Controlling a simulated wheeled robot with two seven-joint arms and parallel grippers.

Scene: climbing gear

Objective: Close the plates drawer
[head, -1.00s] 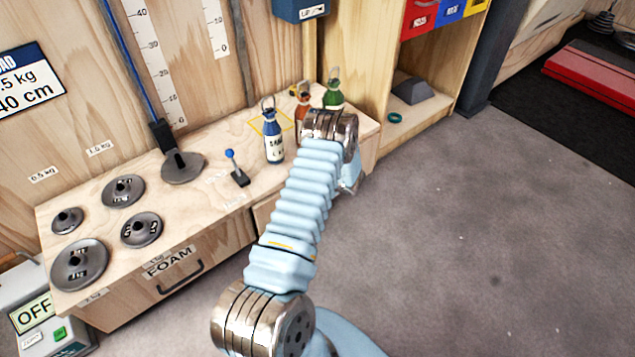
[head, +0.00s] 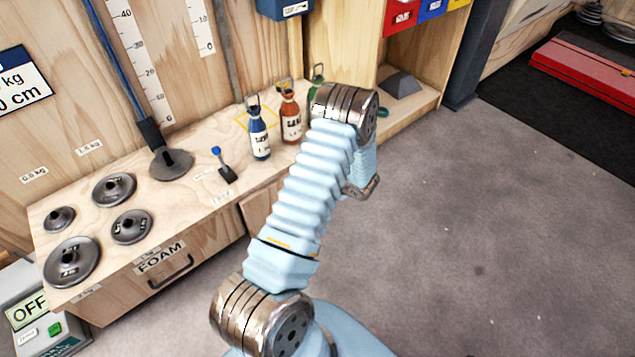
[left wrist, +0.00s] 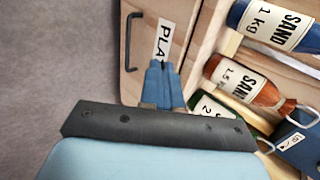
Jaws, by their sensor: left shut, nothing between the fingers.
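The plates drawer front (left wrist: 180,20) shows in the left wrist view, with a label reading "PLA" and a dark handle (left wrist: 130,42). In the head view only a strip of pale wooden front (head: 258,208) shows left of my arm; the rest is hidden. My left gripper (left wrist: 160,66) is shut and empty, with its blue fingertips close to the drawer label. I cannot tell whether they touch the front. How far the drawer stands out is hard to tell. My left gripper's fingers are hidden in the head view. My right gripper is not in view.
Blue (head: 258,135), orange (head: 290,118) and green (head: 317,78) sand bottles stand on the bench (head: 205,205) by the drawer. Weight discs (head: 72,262) and a foam drawer (head: 205,240) are at left. Open grey floor (head: 480,230) lies right.

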